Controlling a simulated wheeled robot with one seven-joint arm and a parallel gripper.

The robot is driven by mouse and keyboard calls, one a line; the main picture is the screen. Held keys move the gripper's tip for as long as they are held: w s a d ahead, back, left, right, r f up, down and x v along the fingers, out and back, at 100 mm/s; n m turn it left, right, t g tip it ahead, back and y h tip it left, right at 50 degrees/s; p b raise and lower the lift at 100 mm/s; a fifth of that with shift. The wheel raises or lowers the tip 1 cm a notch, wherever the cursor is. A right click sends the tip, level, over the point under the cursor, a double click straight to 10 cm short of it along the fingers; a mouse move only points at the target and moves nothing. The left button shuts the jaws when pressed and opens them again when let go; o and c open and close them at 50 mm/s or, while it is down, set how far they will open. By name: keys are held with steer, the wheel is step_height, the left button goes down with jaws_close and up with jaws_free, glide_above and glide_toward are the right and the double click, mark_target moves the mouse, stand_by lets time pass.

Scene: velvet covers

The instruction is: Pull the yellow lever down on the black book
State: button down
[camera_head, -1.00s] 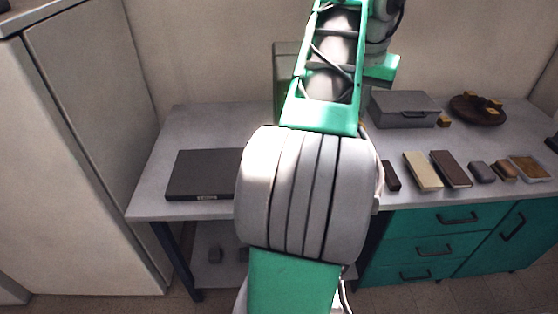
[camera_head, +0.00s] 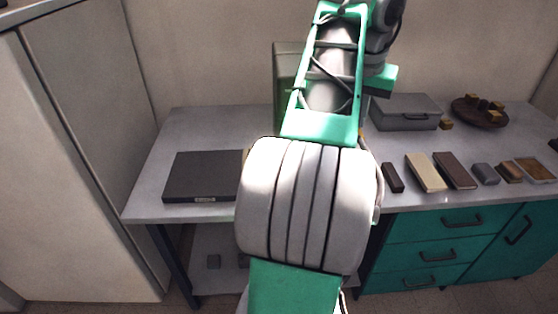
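A flat, dark slab that looks like the black book (camera_head: 200,178) lies on the left part of the grey table, with a small pale label on its front edge. Its right end is partly hidden behind my arm. A small yellowish bit (camera_head: 245,155) shows at the arm's left edge beside the slab; I cannot tell whether it is the yellow lever. My arm rises through the middle of the picture and out of the top. My gripper is out of view.
The grey table (camera_head: 150,205) also holds a grey case (camera_head: 405,112), a round brown tray (camera_head: 465,112) with small yellowish blocks, and a row of small blocks (camera_head: 425,172) at right. A tall cabinet (camera_head: 80,160) stands at left. Green drawers (camera_head: 435,250) are below.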

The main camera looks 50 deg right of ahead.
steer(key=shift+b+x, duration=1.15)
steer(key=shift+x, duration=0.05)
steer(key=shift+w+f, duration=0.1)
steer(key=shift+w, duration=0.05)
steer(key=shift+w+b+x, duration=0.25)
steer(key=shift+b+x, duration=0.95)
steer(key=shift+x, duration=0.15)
